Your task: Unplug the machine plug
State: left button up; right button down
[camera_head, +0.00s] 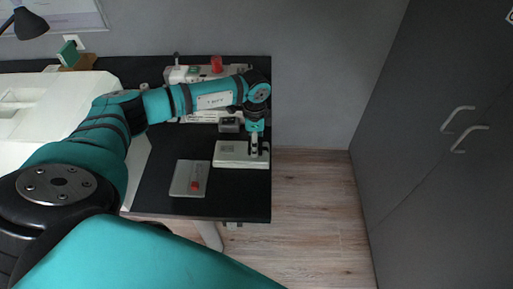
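My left arm reaches in from the left over a black desk. My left gripper (259,149) points down at the right end of a low white block (234,160) near the desk's right edge. Its fingers are small here, and I cannot tell whether they are apart or closed on something. A small dark grey piece (229,125) sits just behind the block. I cannot make out for certain which piece is the machine plug. My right gripper is not in view.
A white unit with a red part (216,64) stands at the desk's back, partly behind my arm. A white plate with a red piece (189,189) lies in front. A white machine (52,90) fills the left. A dark wardrobe (440,190) stands right; the floor between is clear.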

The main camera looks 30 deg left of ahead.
pick_arm(q)
jog(key=shift+f+b, duration=0.4)
jog(key=shift+f, duration=0.8)
jog(key=shift+p, duration=0.35)
dwell(0.4)
grip_shut()
jog(key=shift+r, duration=0.15)
jog(key=shift+r+p, duration=2.7)
jog(key=shift+r, duration=0.2)
